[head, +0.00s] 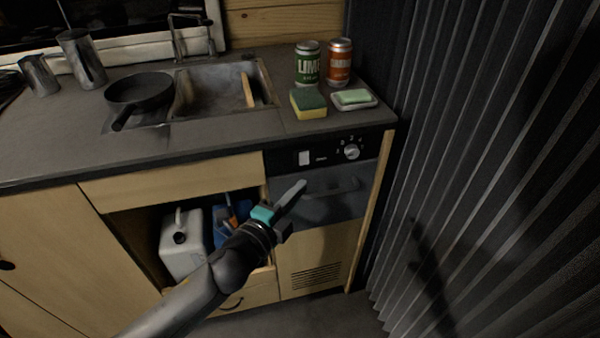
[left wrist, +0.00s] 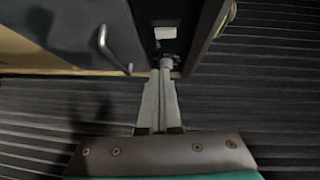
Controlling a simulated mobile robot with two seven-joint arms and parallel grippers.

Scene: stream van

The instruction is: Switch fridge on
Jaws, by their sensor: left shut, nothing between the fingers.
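The fridge (head: 285,198) is a dark unit set under the right end of the counter. Its black control strip carries a white rocker switch (head: 304,158) and a round silver knob (head: 351,151). In the left wrist view the switch (left wrist: 165,32) shows as a pale rectangle beyond the knob (left wrist: 167,62). My left gripper (head: 302,184) is shut and empty, its fingers in front of the fridge door, below the switch in the head view. In the left wrist view its fingertips (left wrist: 160,74) appear close to the knob; I cannot tell whether they touch. My right gripper is out of view.
The fridge door handle (head: 332,190) juts out beside the fingers. Above, the counter holds a sponge (head: 308,103), soap dish (head: 354,99), two cans and a pan (head: 139,92). An open cupboard holds a jerrycan (head: 182,245). A dark pleated curtain (head: 480,150) hangs at right.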

